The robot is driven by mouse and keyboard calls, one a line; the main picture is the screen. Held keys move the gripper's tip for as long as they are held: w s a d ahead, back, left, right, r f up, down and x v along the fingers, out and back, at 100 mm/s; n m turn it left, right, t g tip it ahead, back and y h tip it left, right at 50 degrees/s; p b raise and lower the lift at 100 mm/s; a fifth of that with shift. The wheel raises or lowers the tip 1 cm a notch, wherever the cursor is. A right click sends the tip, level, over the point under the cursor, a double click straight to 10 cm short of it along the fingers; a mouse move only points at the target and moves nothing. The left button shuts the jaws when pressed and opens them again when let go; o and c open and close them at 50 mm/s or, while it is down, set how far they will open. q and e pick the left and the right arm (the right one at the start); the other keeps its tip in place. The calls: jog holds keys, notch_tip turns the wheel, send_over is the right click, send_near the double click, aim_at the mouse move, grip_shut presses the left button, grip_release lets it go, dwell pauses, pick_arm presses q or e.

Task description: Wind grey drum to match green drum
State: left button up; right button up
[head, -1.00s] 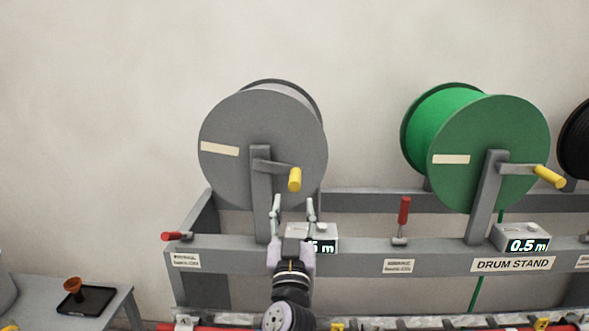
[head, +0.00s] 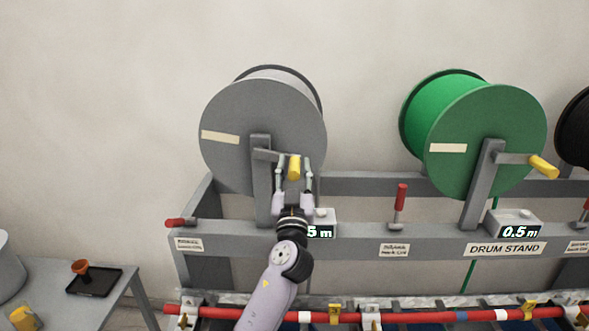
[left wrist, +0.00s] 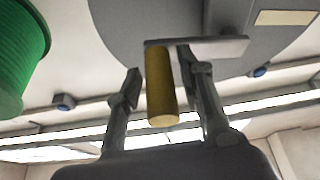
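The grey drum (head: 262,122) hangs on the stand at the left, with a crank ending in a yellow handle (head: 294,168). My left gripper (head: 293,163) is open, with its fingers on either side of this handle. In the left wrist view the handle (left wrist: 160,88) lies between the fingers, nearer the right one; I cannot tell if it touches. The green drum (head: 484,142) stands to the right with its own yellow crank handle (head: 543,167). Its display (head: 520,231) reads 0.5 m. The grey drum's display (head: 321,232) is partly hidden by my arm; "5 m" shows. My right gripper is not in view.
A red lever (head: 401,197) stands upright between the drums, and another red lever (head: 180,223) lies flat at the left. The stand's front beam (head: 350,246) runs below. A grey table (head: 120,281) with a black tray is at the lower left. A black drum (head: 575,132) is at the right edge.

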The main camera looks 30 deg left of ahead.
pick_arm(q)
grip_shut()
dwell(0.5)
jog(key=n+b, duration=0.1)
jog(key=n+y+b, duration=0.1)
jog(key=b, duration=0.1)
jog(key=shift+d+r+g+b, duration=0.1)
jog(key=shift+r+g+b, duration=0.2)
jog(key=shift+r, duration=0.05)
jog(key=shift+r+n+b, duration=0.35)
jog(key=shift+r+n, duration=0.05)
jog(key=shift+n, duration=0.1)
jog(key=shift+r, duration=0.15)
jog(key=shift+o, duration=1.2)
grip_release()
